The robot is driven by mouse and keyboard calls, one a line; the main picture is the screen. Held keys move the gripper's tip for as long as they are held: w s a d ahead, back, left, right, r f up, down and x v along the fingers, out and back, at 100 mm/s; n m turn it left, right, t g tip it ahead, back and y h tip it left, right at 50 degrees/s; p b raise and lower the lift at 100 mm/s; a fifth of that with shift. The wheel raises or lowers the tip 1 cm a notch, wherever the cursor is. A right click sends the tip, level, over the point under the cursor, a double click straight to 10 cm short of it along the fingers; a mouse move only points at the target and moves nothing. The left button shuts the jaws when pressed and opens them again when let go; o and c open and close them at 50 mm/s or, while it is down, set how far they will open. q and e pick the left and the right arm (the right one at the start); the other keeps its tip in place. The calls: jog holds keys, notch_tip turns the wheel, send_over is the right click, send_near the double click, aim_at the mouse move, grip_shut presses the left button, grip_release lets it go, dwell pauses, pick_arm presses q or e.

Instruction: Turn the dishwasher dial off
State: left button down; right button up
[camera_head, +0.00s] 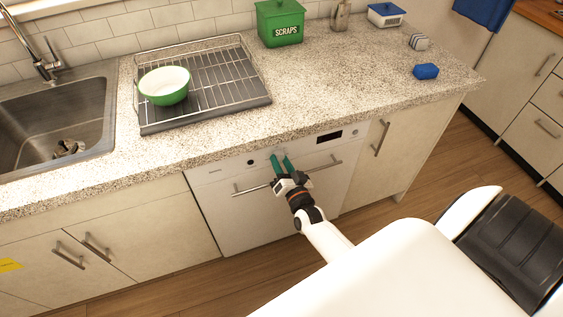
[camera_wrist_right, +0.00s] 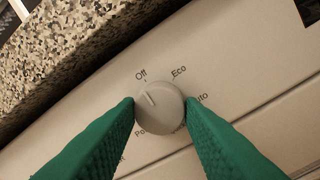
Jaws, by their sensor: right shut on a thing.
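The dishwasher (camera_head: 225,205) is a white built-in front under the counter, with a long bar handle. Its round light-grey dial (camera_wrist_right: 160,107) shows large in the right wrist view, with the labels Off, Eco, a partly hidden "uto" and a cut-off "Po" around it. The dial's pointer line tilts up-left, roughly towards the Off label (camera_wrist_right: 141,75). My right gripper (camera_head: 279,154) has green fingers, one on each side of the dial, shut on it. In the head view the fingertips cover the dial. My left gripper is not in view.
The speckled counter edge (camera_head: 190,162) overhangs just above the panel. The dishwasher's bar handle (camera_head: 250,190) runs below and beside the fingers. A dark display (camera_head: 329,137) is to the right. A dish rack (camera_head: 205,115) with a green bowl (camera_head: 164,88) stands on the counter.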

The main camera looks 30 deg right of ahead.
jog(key=shift+f, duration=0.1)
dwell(0.3)
jog(key=o, duration=1)
jog(key=b+v, duration=0.1)
jog(key=v, duration=1.1)
